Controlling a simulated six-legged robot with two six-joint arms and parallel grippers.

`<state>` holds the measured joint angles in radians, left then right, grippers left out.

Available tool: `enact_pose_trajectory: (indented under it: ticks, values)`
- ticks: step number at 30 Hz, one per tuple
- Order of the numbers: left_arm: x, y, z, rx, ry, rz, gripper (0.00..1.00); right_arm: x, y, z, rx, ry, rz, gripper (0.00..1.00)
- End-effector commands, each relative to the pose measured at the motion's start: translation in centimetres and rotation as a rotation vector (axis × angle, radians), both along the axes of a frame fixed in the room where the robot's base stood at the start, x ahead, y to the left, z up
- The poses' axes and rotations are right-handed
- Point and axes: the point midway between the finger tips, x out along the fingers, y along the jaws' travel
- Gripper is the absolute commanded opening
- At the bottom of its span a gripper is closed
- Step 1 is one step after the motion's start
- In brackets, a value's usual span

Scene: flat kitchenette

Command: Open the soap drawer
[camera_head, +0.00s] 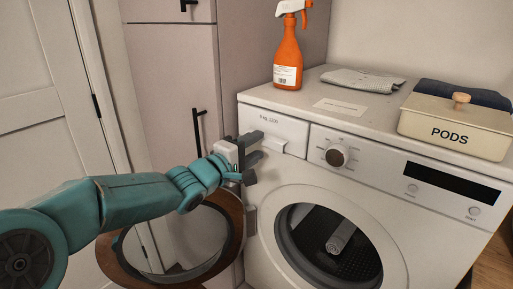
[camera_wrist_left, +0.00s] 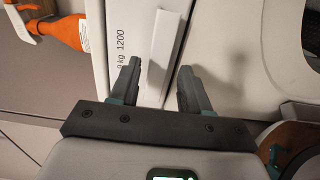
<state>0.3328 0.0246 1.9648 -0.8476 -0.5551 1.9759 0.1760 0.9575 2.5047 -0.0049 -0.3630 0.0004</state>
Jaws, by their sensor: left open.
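The white washing machine (camera_head: 330,200) has a soap drawer (camera_head: 268,126) at the upper left of its front, and the drawer looks shut. A pale handle bar (camera_head: 290,147) runs along the lower part of the drawer front. My left gripper (camera_head: 256,148) is open at the drawer's lower left. In the left wrist view, its two dark fingers (camera_wrist_left: 160,68) lie on either side of the handle bar (camera_wrist_left: 168,42), with a gap on each side. Whether the fingertips touch the drawer front, I cannot tell. My right gripper is not in view.
The round washer door (camera_head: 128,262) hangs open at the left, below my left arm. An orange spray bottle (camera_head: 288,58), a grey cloth (camera_head: 362,80) and a PODS box (camera_head: 455,128) stand on the washer top. A tall cabinet (camera_head: 172,75) is at the left.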

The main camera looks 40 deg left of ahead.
Motion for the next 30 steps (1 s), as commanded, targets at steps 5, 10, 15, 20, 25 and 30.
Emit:
enact_pose_trajectory:
  ticks: [5,10,15,20,25,30]
  values:
    - [1.14,-0.09,0.0,-0.001,0.0,0.0,0.47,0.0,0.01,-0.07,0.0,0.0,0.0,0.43]
    - [1.26,-0.08,0.01,-0.001,0.0,0.0,0.47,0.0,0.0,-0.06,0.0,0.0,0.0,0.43]
    - [1.18,-0.09,0.01,-0.001,0.0,0.001,0.17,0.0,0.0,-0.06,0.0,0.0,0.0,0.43]
    - [1.17,-0.1,-0.06,-0.001,0.002,0.0,0.0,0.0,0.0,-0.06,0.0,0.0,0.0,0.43]
    - [1.16,-0.1,-0.13,-0.001,0.004,0.0,0.0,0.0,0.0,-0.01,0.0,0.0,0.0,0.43]
    - [1.02,-0.09,-0.19,0.0,0.007,0.001,0.0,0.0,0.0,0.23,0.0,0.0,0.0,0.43]
